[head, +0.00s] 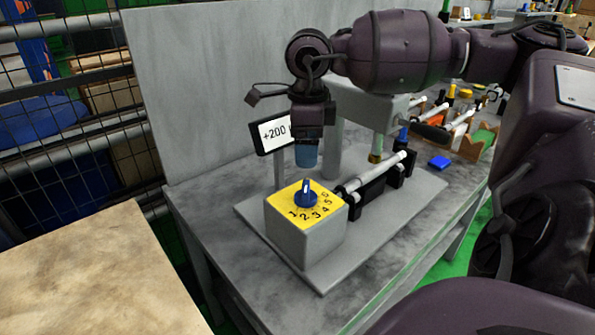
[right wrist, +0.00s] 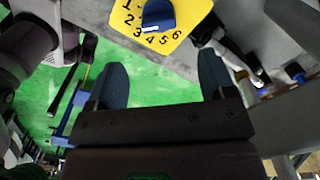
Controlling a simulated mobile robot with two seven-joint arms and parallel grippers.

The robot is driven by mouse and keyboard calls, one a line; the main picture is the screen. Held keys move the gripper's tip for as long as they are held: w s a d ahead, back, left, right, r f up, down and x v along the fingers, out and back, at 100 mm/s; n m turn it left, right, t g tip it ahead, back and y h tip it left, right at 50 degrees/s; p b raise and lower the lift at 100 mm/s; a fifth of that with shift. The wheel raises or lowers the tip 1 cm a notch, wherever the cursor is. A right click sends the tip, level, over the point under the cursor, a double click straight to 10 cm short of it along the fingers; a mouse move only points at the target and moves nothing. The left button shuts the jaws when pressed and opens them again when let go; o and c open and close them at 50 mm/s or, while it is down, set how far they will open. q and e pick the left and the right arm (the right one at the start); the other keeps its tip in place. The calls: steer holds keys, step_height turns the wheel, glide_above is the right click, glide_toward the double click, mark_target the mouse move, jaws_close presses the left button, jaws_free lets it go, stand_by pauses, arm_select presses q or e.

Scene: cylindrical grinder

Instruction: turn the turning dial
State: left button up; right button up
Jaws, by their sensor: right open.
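The turning dial is a blue knob (head: 306,195) with a white mark, on the yellow numbered top (head: 325,213) of a grey box. The numbers 1 to 6 curve around its near and right side. My right gripper (head: 306,157) points down above the dial, apart from it. In the right wrist view, the blue knob (right wrist: 158,15) shows at the top edge, partly cut off. It lies beyond the two spread, empty fingers of my right gripper (right wrist: 162,72). My left gripper is in neither view.
A display reading "+200" (head: 276,132) stands behind the box, close to my right gripper. A grey grinding unit (head: 368,108) and a rod on black supports (head: 372,180) are to the right. A tall grey panel (head: 220,90) stands behind. The bench's front left is clear.

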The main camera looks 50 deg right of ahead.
mark_target(307, 185)
step_height(307, 185, down, 10)
steer(key=shift+f+b, duration=0.25)
steer(key=shift+b, duration=0.35)
steer(key=c, duration=0.9)
